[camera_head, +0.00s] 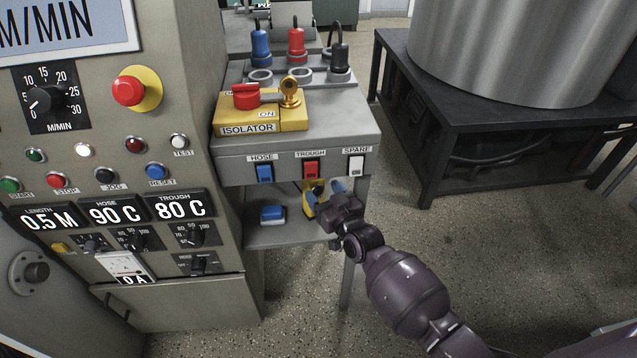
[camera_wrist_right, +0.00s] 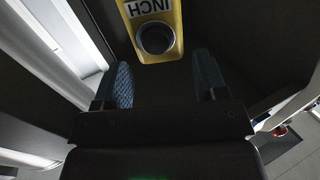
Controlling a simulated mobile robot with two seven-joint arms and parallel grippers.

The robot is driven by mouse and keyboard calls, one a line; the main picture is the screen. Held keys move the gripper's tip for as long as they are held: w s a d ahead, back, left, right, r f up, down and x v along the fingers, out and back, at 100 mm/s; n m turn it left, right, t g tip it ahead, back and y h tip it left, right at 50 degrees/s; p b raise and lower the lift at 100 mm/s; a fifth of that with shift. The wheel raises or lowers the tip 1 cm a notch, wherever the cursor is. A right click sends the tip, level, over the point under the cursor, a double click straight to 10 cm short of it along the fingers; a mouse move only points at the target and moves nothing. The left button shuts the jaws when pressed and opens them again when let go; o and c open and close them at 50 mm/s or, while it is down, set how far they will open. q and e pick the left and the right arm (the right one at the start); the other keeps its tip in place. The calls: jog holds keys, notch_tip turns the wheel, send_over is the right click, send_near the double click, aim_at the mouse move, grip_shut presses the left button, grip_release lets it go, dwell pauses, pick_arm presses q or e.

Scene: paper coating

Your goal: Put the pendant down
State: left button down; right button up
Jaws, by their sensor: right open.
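The yellow pendant (camera_head: 310,188) is on or just above the lower shelf under the switch panel, partly hidden by my right gripper; I cannot tell exactly how it rests. In the right wrist view the pendant (camera_wrist_right: 175,50) shows an INCH label and a dark round button at the top of the picture. My right gripper (camera_head: 327,191) is open, with its blue finger pads spread in front of the pendant. In the wrist view the gripper (camera_wrist_right: 165,80) has clear space between its fingers, and the pendant lies just beyond the tips. My left gripper is out of view.
A blue block (camera_head: 272,214) sits on the lower shelf (camera_head: 285,237), left of the pendant. The switch panel (camera_head: 333,168) overhangs the shelf. The control cabinet (camera_head: 200,280) stands close on the left. A black stand (camera_head: 460,120) with a metal drum is at right; the floor between is free.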

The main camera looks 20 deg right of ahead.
pick_arm(q)
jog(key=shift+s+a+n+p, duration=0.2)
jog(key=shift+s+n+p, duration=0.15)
jog(key=shift+p, duration=0.2)
pick_arm(e)
jog(key=s, duration=0.6)
jog(key=shift+s+d, duration=0.25)
jog(key=shift+d, duration=0.15)
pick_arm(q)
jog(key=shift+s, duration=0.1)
pick_arm(e)
jog(key=s+d+f+n+g+h, duration=0.2)
jog(key=s+g, duration=0.6)
jog(key=s, duration=3)
pick_arm(q)
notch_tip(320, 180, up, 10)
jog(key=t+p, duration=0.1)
jog(key=p, duration=1.2)
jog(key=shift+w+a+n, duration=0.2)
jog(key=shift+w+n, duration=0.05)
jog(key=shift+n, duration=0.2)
pick_arm(e)
notch_tip(320, 180, up, 10)
jog(key=w+m+t, duration=0.1)
jog(key=m, duration=0.1)
jog(key=shift+d+f, duration=0.25)
